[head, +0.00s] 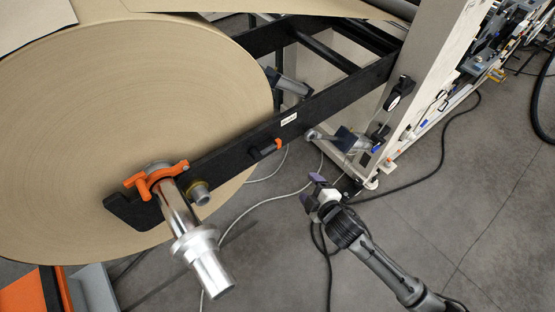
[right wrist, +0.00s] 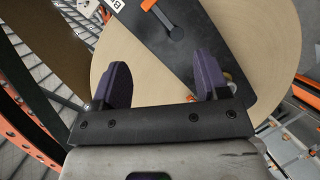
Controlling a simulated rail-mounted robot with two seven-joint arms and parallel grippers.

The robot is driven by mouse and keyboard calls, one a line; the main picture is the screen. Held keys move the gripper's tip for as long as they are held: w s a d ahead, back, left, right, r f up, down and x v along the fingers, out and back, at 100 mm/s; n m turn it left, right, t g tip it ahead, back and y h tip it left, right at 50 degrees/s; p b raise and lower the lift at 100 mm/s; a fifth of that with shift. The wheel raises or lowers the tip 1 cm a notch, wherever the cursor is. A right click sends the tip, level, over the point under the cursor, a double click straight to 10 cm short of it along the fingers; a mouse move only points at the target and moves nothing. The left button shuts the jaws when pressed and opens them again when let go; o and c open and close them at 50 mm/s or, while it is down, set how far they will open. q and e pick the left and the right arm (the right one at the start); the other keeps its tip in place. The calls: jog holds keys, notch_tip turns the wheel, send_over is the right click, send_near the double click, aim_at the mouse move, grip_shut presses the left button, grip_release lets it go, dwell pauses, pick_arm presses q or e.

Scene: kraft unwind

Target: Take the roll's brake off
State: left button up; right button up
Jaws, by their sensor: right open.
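The large brown kraft roll (head: 90,130) fills the left of the head view. A black support arm (head: 330,95) runs across it, with a white label (head: 289,119) and a small orange-tipped brake lever (head: 265,150). My left gripper is not in view.
An orange clamp (head: 155,178) sits around the silver shaft (head: 180,210), which sticks out from the roll. A pale machine frame (head: 430,70) stands at the right. Cables (head: 440,160) lie on the grey floor. The floor at lower right is mostly clear.

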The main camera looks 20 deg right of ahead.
aim_at(279, 146)
jog(key=w+f+n+t+y+b, duration=0.1)
jog(key=w+n+b, duration=0.1)
jog(key=w, duration=0.5)
jog(key=w+a+f+n+t+y+b, duration=0.1)
jog(key=w+f+n+b, duration=0.1)
jog(key=w+b, duration=0.3)
jog(key=w+f+n+t+y+b, duration=0.1)
jog(key=w+n+b, duration=0.3)
jog(key=w, duration=0.5)
jog(key=shift+a+f+y, duration=0.4)
jog(key=shift+f+y, duration=0.2)
jog(key=shift+f, duration=0.05)
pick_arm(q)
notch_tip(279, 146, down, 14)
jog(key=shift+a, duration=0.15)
pick_arm(e)
jog(key=shift+w+a, duration=0.2)
jog(key=shift+w, duration=0.5)
